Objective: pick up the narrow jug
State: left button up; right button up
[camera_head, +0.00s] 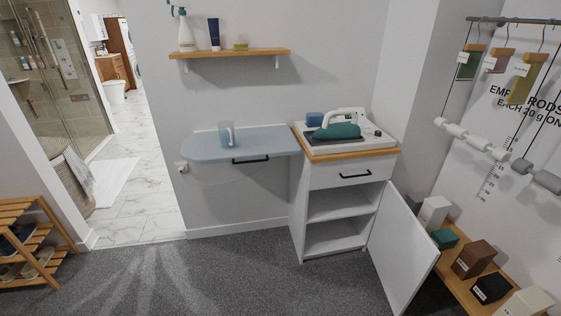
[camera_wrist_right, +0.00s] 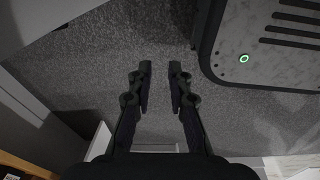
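A narrow light-blue jug (camera_head: 226,134) with a handle stands upright on the pale blue fold-out ironing board (camera_head: 200,146) in the head view. No gripper is near it in that view. My right gripper (camera_wrist_right: 160,72) shows only in the right wrist view. Its two dark fingers are apart with a gap between them, and nothing is held. It hangs over the grey carpet. My left gripper is in neither view.
A cabinet (camera_head: 339,180) with an open door (camera_head: 400,245) stands right of the board, with a teal iron (camera_head: 337,131) on top. A shelf (camera_head: 230,53) with bottles hangs above the board. Carpet (camera_head: 220,275) in front is clear. A wooden shoe rack (camera_head: 38,243) stands left.

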aim_at(226, 128)
jog(key=i+j, duration=0.25)
jog(key=j, duration=0.15)
jog(key=i+j, duration=0.25)
jog(key=j, duration=0.2)
jog(key=i+j, duration=0.25)
jog(key=j, duration=0.15)
jog(key=i+j, duration=0.25)
jog(key=j, duration=0.15)
jog(key=i+j, duration=0.25)
jog(key=j, duration=0.2)
jog(key=i+j, duration=0.25)
jog(key=j, duration=0.15)
jog(key=i+j, duration=0.25)
jog(key=j, duration=0.15)
jog(key=i+j+z, duration=0.15)
jog(key=j, duration=0.2)
jog(key=i+j+z, duration=0.1)
jog(key=j, duration=0.2)
jog(key=i+j+z, duration=0.15)
jog(key=j, duration=0.25)
jog(key=i+j+z, duration=0.15)
jog(key=j, duration=0.2)
jog(key=i+j+z, duration=0.1)
jog(key=j, duration=0.3)
